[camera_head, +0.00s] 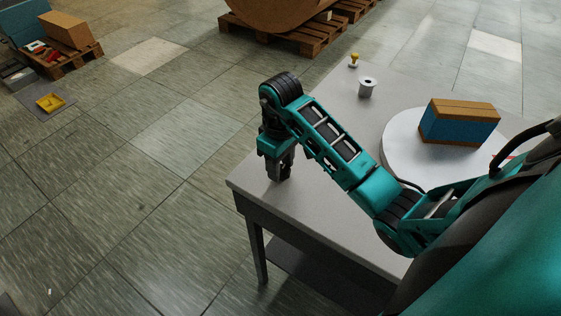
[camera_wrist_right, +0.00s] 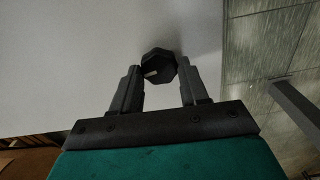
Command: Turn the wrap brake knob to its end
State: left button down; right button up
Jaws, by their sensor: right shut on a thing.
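The wrap brake knob (camera_wrist_right: 158,66) is a dark, many-sided knob with a pale mark on its face, seen in the right wrist view. It sits at the grey table's (camera_head: 330,205) near left corner. My right gripper (camera_wrist_right: 158,80) points down over it, one finger on each side, shut on the knob. In the head view my right gripper (camera_head: 279,176) is low at the table's corner and hides the knob. My left gripper is in neither view.
A round white plate (camera_head: 400,150) on the table bears a blue and brown box (camera_head: 458,122). A small grey spool (camera_head: 367,88) and a yellow-topped object (camera_head: 354,60) stand at the far end. Loaded pallets (camera_head: 75,60) are on the floor. The table's left edge is close to my gripper.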

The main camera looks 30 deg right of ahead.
dwell(0.4)
jog(key=o, duration=1.1)
jog(key=shift+c, duration=0.2)
jog(key=shift+d+r, duration=0.1)
